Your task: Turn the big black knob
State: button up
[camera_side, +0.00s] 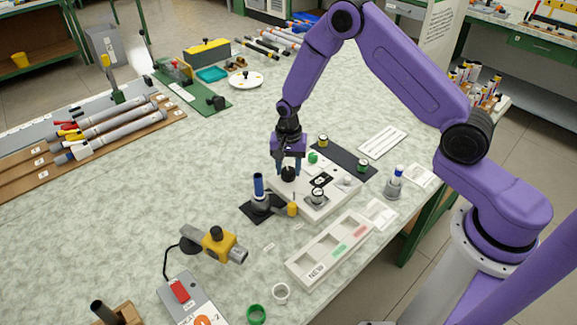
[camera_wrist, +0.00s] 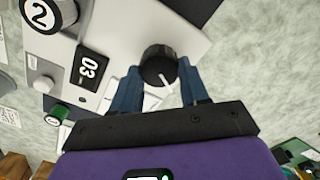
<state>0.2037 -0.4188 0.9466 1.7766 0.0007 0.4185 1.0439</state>
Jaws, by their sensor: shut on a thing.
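The big black knob (camera_wrist: 158,66) stands on a pale panel (camera_wrist: 112,28) and has a white pointer line on it. In the wrist view it sits between the blue fingers of my gripper (camera_wrist: 162,82), which is shut on it. In the side view the knob (camera_side: 288,174) shows dark below my gripper (camera_side: 288,168), on the panel's far left part.
A compartment tray (camera_side: 330,250) lies nearer the camera. A dark mat (camera_side: 343,160) with small cylinders lies behind. The table's left middle is clear.

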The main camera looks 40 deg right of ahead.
aim_at(287, 170)
jog(key=shift+n, duration=0.4)
jog(key=n, duration=0.5)
jog(key=shift+a+n, duration=0.1)
jog(key=shift+n, duration=0.2)
jog(key=n, duration=0.5)
jog(key=shift+a+n, duration=0.1)
jog(key=shift+n, duration=0.3)
jog(key=o, duration=1.1)
jog(key=shift+c, duration=0.2)
notch_tip(287, 170, up, 18)
jog(key=shift+f, duration=0.25)
